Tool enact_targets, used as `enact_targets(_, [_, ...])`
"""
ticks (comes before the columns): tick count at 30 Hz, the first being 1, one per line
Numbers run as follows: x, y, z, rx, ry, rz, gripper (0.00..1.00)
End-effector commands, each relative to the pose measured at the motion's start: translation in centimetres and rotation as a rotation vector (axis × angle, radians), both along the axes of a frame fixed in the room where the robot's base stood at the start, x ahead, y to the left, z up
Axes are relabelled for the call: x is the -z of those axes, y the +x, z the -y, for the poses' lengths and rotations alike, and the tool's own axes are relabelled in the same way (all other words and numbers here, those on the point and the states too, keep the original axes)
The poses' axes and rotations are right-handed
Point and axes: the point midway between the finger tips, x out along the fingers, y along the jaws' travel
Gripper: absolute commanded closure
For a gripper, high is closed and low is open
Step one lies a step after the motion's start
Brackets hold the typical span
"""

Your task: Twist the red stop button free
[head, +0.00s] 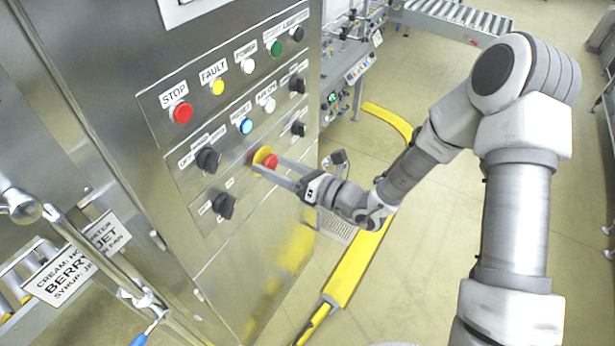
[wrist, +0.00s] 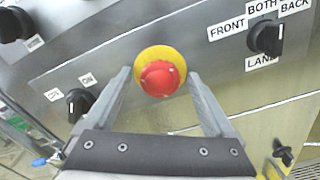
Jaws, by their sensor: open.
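The red stop button (head: 270,162) is a mushroom head on a round yellow collar (head: 262,155), mounted low on the steel panel. It also shows in the wrist view (wrist: 160,79), centred ahead of the gripper with the yellow collar (wrist: 147,57) around it. My gripper (head: 268,171) is at the button in the head view. In the wrist view my gripper (wrist: 160,85) is open, with one finger on each side of the red head. Gaps show between the head and both fingers, so it is not clasped.
A second red button (head: 182,112) sits under the STOP label, higher on the panel. Black knobs (head: 207,160) and (head: 223,205) flank the left side, and a black selector (wrist: 266,37) is right of the button in the wrist view. A yellow floor rail (head: 355,265) runs behind my arm.

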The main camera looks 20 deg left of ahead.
Motion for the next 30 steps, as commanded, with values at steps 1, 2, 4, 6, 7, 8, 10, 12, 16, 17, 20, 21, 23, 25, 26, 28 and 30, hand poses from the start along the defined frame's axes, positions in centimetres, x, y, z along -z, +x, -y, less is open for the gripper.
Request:
enact_targets(1, [0.0,0.0,0.2,0.001,0.0,0.0,0.11])
enact_targets(2, [0.1,-0.1,0.4,0.001,0.0,0.0,0.11])
enact_targets(4, [0.1,-0.2,1.2,0.002,-0.001,0.001,0.11])
enact_targets(6, [0.2,-0.5,2.3,0.004,-0.002,0.0,0.11])
enact_targets(7, [0.2,-0.7,2.9,0.004,-0.002,0.0,0.11])
enact_targets(8, [0.2,-0.8,3.6,0.006,-0.002,-0.001,0.11])
enact_targets(10, [0.2,-1.3,5.2,0.007,-0.001,0.0,0.11])
enact_targets(12, [0.2,-1.8,6.9,0.006,-0.002,0.0,0.11])
enact_targets(16, [0.2,-2.7,10.0,0.007,-0.002,-0.001,0.11])
enact_targets(17, [0.2,-2.9,10.7,0.007,-0.002,0.001,0.11])
enact_targets(20, [0.1,-3.5,12.8,0.005,-0.001,0.001,0.11])
enact_targets(21, [0.1,-3.8,13.6,0.006,-0.002,0.0,0.11])
enact_targets(23, [0.1,-4.1,14.5,0.004,0.0,0.001,0.11])
enact_targets(25, [0.1,-4.4,15.4,0.003,-0.001,0.001,0.11])
enact_targets(26, [0.1,-4.4,15.7,0.003,-0.001,0.001,0.11])
enact_targets(28, [0.1,-4.6,16.3,0.002,0.0,0.001,0.11])
enact_targets(30, [0.0,-4.7,16.5,0.001,0.0,0.0,0.11])
